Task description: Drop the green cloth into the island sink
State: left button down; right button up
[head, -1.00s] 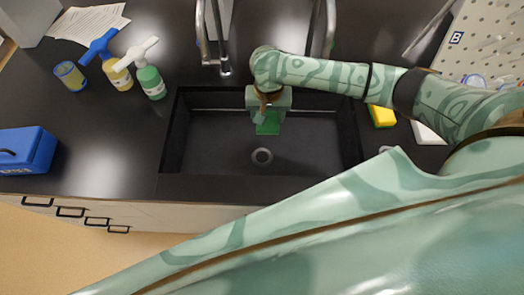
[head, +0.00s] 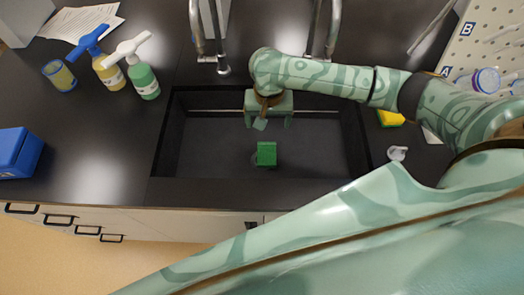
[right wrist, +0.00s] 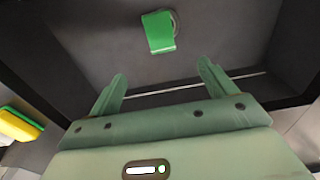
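The green cloth (head: 266,154) lies in the black island sink (head: 205,150), over the drain, which it mostly hides. It also shows in the right wrist view (right wrist: 158,32), apart from my fingers, with a bit of the drain ring beside it. My right gripper (head: 268,122) is above the sink, behind the cloth in the head view. In the right wrist view my right gripper (right wrist: 162,80) has its two fingers wide apart with nothing between them. My left gripper does not show in the head view.
Two taps (head: 210,40) stand behind the sink. Spray bottles (head: 143,78) and a yellow-labelled jar (head: 60,75) are at the left, with a blue box (head: 15,152). A yellow sponge (head: 390,118) and a pegboard (head: 490,40) are at the right.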

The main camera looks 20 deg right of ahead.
jog(key=shift+r, duration=0.1)
notch_tip(320, 180, up, 16)
jog(key=p, duration=0.7)
jog(key=shift+s+a+p, duration=0.2)
jog(key=shift+s+p, duration=0.15)
jog(key=shift+p, duration=0.05)
